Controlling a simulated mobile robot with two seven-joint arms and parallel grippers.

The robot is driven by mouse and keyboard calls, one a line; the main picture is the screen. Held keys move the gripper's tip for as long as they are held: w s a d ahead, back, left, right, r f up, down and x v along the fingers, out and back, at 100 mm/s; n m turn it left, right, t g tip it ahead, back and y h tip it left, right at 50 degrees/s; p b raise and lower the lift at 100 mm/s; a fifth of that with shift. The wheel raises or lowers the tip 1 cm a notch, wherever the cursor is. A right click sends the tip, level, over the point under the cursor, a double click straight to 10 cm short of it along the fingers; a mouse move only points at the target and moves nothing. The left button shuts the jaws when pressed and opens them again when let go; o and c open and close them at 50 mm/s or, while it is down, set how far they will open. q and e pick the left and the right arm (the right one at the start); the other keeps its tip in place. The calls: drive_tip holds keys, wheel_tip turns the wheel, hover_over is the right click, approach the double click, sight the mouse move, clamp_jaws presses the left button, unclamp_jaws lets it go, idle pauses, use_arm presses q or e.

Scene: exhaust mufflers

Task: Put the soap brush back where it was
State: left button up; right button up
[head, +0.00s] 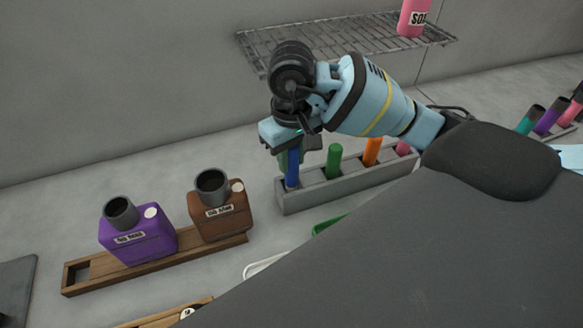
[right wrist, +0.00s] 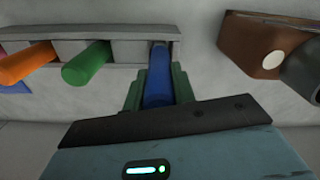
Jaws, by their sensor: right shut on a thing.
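A blue brush handle (head: 293,172), which I take to be the soap brush, stands nearly upright at the left end slot of a long grey holder (head: 350,188). My right gripper (head: 293,151) is shut on the upper part of the handle from above. In the right wrist view the blue handle (right wrist: 158,85) sits between the green fingertips, and its far end meets the end slot of the grey holder (right wrist: 130,34). Its lower end is hidden, so how deep it sits I cannot tell. My left gripper is not in view.
Green (head: 334,160), orange (head: 372,152) and pink (head: 404,148) handles stand in the same holder. A purple canister (head: 140,243) and a brown canister (head: 222,217) stand on a wooden rack (head: 75,282) at left. A wire shelf (head: 345,43) with a pink soap bottle (head: 413,17) hangs above.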

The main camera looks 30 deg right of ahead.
sight(292, 170)
drive_tip(key=shift+f, duration=1.9)
drive_tip(key=o, duration=1)
drive_tip(key=shift+f, duration=0.1)
wheel_tip(292, 170, up, 12)
drive_tip(key=shift+r+p, duration=0.15)
drive_tip(key=shift+p, duration=0.35)
